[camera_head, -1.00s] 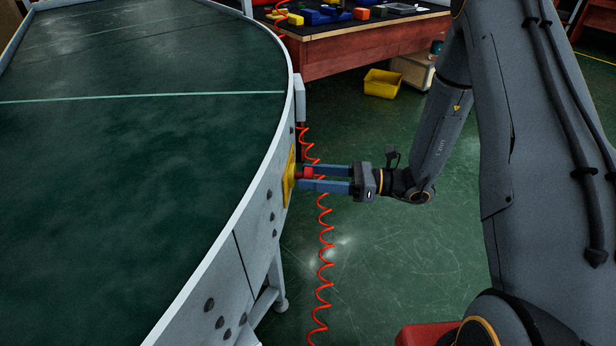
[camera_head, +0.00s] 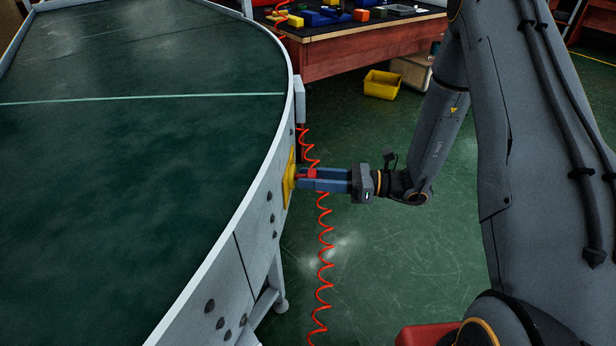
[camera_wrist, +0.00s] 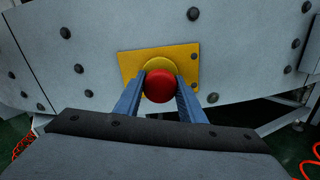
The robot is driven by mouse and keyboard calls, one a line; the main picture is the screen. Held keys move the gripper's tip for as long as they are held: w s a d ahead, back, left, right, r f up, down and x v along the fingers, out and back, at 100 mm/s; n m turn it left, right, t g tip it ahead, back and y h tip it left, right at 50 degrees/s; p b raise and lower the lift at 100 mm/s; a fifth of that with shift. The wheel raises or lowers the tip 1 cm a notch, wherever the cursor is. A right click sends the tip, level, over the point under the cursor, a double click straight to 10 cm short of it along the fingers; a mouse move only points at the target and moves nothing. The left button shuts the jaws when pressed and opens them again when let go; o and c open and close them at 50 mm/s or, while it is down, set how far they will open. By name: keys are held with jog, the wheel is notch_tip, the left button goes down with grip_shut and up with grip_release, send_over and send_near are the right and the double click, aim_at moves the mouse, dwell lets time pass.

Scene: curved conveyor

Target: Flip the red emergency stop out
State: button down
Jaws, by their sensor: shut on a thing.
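The red emergency stop (camera_wrist: 160,86) is a round red knob on a yellow plate (camera_wrist: 127,66) fixed to the conveyor's grey side wall. In the head view the yellow plate (camera_head: 290,177) shows edge-on, with the red knob (camera_head: 311,173) partly hidden between the fingers. My gripper (camera_head: 307,178) reaches in level from the right and is shut on the knob. In the wrist view its two blue fingers (camera_wrist: 160,92) press the knob from the left and right sides.
The curved conveyor (camera_head: 130,140) with its dark green belt fills the left. A coiled red hose (camera_head: 323,240) hangs just below my gripper. A workbench (camera_head: 335,52) with several small items and a yellow bin (camera_head: 382,84) stand behind.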

jog(key=shift+s+d, duration=0.15)
jog(key=shift+d, duration=0.25)
jog(key=c, duration=1.2)
grip_release()
jog(key=shift+d, duration=0.2)
jog(key=shift+o, duration=0.2)
jog(key=shift+a, duration=0.1)
jog(key=s+d, duration=0.1)
jog(key=d, duration=0.6)
jog(key=shift+d, duration=0.4)
jog(key=shift+s, duration=0.1)
